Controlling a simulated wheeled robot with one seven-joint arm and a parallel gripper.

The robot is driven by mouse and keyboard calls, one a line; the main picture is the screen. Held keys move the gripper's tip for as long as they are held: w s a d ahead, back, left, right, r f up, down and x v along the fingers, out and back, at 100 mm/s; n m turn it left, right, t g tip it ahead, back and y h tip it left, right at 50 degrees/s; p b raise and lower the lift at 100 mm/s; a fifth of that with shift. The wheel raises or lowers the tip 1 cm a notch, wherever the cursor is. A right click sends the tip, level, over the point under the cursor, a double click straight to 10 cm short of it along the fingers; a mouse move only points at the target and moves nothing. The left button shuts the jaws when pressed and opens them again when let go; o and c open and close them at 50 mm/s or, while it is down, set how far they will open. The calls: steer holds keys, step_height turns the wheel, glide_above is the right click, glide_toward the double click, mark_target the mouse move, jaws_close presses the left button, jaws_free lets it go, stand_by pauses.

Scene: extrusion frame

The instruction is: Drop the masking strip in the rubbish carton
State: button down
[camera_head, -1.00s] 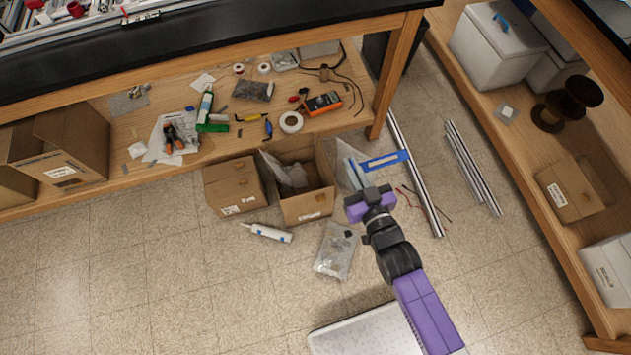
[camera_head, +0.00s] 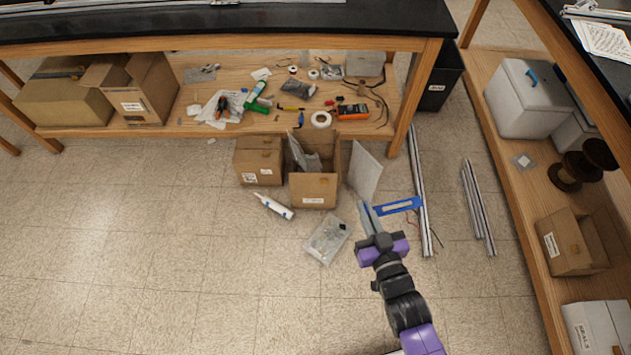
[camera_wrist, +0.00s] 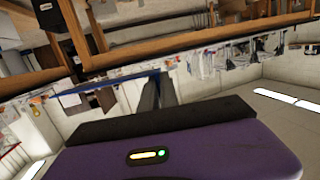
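The masking strip is a flat blue band (camera_head: 398,206) with a pale label-like middle. My gripper (camera_head: 368,212) is shut on its left end and holds it out to the right. The strip also crosses the wrist view as a blue band (camera_wrist: 112,82) left of my fingers (camera_wrist: 158,95). The rubbish carton seems to be the open brown carton (camera_head: 313,190) on the floor, with crumpled clear plastic (camera_head: 303,158) inside. My gripper is to the right of this carton and nearer to me, not over it. The carton does not show clearly in the wrist view.
A closed carton (camera_head: 258,162) stands left of the open one. A pale panel (camera_head: 365,172) stands close on its right. A white tube (camera_head: 273,206) and a clear bag (camera_head: 328,240) lie in front. Metal profiles (camera_head: 419,190) lie at right. The floor at left is clear.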

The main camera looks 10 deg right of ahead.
steer(key=shift+d+f, duration=0.1)
steer(key=shift+s, duration=0.1)
stand_by(0.3)
step_height(320, 180, down, 5)
steer(key=b, duration=0.5)
